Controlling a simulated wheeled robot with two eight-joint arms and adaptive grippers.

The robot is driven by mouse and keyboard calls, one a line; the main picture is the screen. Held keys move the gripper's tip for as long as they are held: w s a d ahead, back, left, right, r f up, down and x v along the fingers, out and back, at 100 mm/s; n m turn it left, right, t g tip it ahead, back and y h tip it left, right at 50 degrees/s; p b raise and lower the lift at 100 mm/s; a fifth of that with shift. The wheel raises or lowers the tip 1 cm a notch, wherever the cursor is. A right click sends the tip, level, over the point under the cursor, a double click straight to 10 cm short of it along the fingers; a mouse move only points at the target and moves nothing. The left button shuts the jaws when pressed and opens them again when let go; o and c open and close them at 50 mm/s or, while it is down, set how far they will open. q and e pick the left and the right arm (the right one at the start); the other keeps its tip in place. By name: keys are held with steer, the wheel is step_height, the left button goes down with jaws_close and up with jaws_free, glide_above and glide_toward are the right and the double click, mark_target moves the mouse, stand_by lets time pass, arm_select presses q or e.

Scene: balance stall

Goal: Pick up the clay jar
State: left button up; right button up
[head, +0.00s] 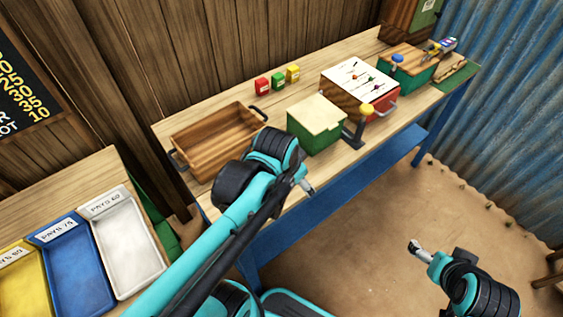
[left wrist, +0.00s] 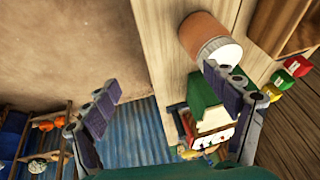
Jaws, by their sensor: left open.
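In the left wrist view the clay jar (left wrist: 202,28), an orange-brown cylinder with a pale end, stands on the wooden counter (left wrist: 180,75). It is beyond and beside the tip of the right-hand finger in that picture, not between the fingers. My left gripper (left wrist: 162,78) is open and empty, its two fingers wide apart. In the head view my left gripper (head: 304,182) is over the counter's front edge, and I cannot make out the jar there. My right gripper (head: 415,248) is over the sandy floor, away from the counter; its jaws are too small to read.
A wooden tray (head: 243,112) with dark handles and a green box (head: 312,143) with a pale lid stand on the counter. Beside them are a yellow-knobbed lever (head: 366,109), a red-and-white box (head: 386,97) and small coloured blocks (head: 277,80). Pay trays (head: 127,245) lie at left.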

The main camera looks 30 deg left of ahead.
arm_select(q)
steer(key=w+a+m+g+p, duration=0.1)
steer(key=w+a+m+p, duration=0.1)
steer(key=p, duration=0.1)
steer(key=w+a+m+g+p, duration=0.2)
steer(key=w+m+p, duration=0.1)
steer(key=w+a+m+g+p, duration=0.1)
steer(key=w+a+m+p, duration=0.1)
steer(key=shift+w+a+r+m+p, duration=0.3)
steer(key=shift+a+m+p, duration=0.05)
steer(key=shift+m+p, duration=0.05)
steer(key=shift+w+a+f+g, duration=0.1)
steer(key=shift+a+f+g, duration=0.1)
steer(key=shift+g, duration=0.1)
steer(key=shift+a+f+m, duration=0.1)
steer(key=shift+f+m, duration=0.2)
steer(key=shift+f, duration=0.35)
steer(key=f, duration=0.2)
steer(key=f+b, duration=0.1)
steer(key=f, duration=0.1)
steer(key=a+f+b, duration=0.1)
steer(key=shift+s+f, duration=0.35)
steer(key=shift+f, duration=0.05)
steer(key=shift+d+f+b, duration=0.1)
steer(key=shift+f+b, duration=0.2)
steer(key=shift+f, duration=0.25)
steer(key=c, duration=1.5)
